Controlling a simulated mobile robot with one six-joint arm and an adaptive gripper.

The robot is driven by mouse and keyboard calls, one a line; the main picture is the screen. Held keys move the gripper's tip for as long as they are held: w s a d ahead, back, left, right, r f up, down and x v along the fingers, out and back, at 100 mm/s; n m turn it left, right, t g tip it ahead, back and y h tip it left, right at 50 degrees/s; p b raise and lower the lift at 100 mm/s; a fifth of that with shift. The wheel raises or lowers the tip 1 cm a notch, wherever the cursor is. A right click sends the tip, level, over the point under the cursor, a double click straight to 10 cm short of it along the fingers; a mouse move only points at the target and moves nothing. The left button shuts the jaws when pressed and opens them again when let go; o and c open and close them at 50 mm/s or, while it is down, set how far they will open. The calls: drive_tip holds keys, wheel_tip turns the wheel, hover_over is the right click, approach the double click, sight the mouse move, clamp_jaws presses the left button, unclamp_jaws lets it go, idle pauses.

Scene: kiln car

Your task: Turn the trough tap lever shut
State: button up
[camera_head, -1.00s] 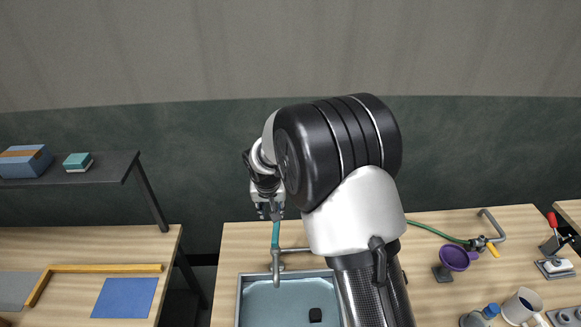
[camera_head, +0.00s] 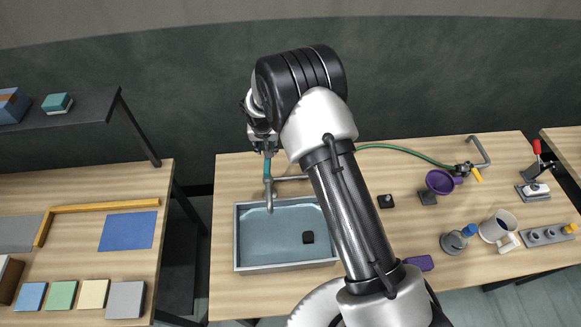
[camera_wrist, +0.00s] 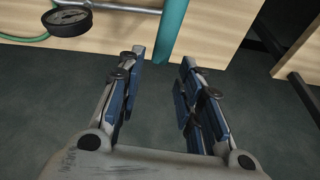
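The trough (camera_head: 237,240) is a grey-rimmed basin set in the wooden bench. A grey tap (camera_head: 269,195) stands at its back left, with its spout over the basin. A teal lever (camera_head: 267,166) rises at the tap's back, in line with the spout in the head view. My gripper (camera_head: 264,147) is just at the lever's far end. In the wrist view, the gripper (camera_wrist: 166,62) is open with nothing between its blue-padded fingers. The teal lever (camera_wrist: 171,28) lies just beyond the fingertips there; I cannot tell whether they touch.
A green hose (camera_head: 405,149) runs to a fitting at the back right. A purple funnel (camera_head: 440,182), a mug (camera_head: 497,225) and a blue-capped bottle (camera_head: 457,240) stand on the right. A separate bench (camera_head: 85,240) is on the left. In the wrist view, a round dark part (camera_wrist: 68,20) is upper left.

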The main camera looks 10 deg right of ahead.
drive_tip(key=shift+b+x, duration=0.45)
drive_tip(key=shift+x, duration=1.7)
drive_tip(key=shift+r, duration=0.1)
drive_tip(key=shift+f+b, duration=0.25)
drive_tip(key=shift+b, duration=0.35)
drive_tip(key=shift+c, duration=0.3)
